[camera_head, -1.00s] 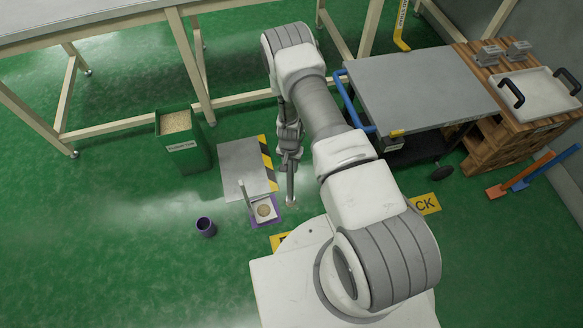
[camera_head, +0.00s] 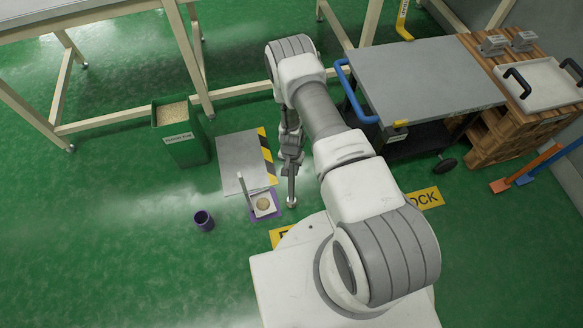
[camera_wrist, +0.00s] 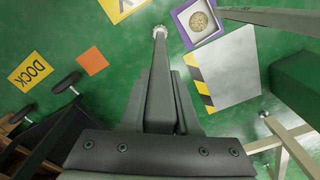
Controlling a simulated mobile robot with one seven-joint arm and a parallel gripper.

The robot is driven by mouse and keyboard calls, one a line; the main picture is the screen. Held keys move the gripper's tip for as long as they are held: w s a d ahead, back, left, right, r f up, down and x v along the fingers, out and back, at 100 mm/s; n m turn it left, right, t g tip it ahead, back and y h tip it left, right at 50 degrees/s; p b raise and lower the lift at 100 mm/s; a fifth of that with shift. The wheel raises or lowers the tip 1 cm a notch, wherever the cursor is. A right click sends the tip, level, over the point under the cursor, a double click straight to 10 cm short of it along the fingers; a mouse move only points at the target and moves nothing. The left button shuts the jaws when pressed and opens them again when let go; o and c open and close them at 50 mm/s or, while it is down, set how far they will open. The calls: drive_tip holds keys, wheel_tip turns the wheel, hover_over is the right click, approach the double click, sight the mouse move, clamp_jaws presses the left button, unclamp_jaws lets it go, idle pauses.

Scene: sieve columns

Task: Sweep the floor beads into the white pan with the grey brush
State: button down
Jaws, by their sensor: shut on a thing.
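My gripper (camera_head: 291,163) points down at the floor and is shut on the grey brush (camera_head: 292,188). In the wrist view the brush (camera_wrist: 159,62) runs away from my gripper to a small pale head near the floor. The white pan (camera_head: 254,208) lies on a purple square to the left of the brush head, with its handle standing upright. The pan also shows in the wrist view (camera_wrist: 188,33), with a round patch of tan beads (camera_wrist: 199,21) in it. The brush head is beside the pan, apart from it. I cannot make out loose beads on the floor.
A grey plate (camera_head: 238,160) with a striped edge lies behind the pan. A green bin (camera_head: 183,146) of tan grains and a dark purple cup (camera_head: 203,221) stand left. A grey cart (camera_head: 420,85) stands right. Green floor is clear at the lower left.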

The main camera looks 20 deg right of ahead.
drive_tip(key=shift+f+b, duration=1)
idle(0.6)
drive_tip(key=shift+d, duration=0.1)
drive_tip(key=d, duration=0.3)
drive_tip(key=shift+d+r+b, duration=0.15)
drive_tip(key=shift+d+b, duration=0.15)
drive_tip(key=shift+d, duration=0.1)
drive_tip(key=shift+a+b, duration=0.55)
drive_tip(key=shift+a, duration=1.45)
drive_tip(key=shift+d, duration=0.1)
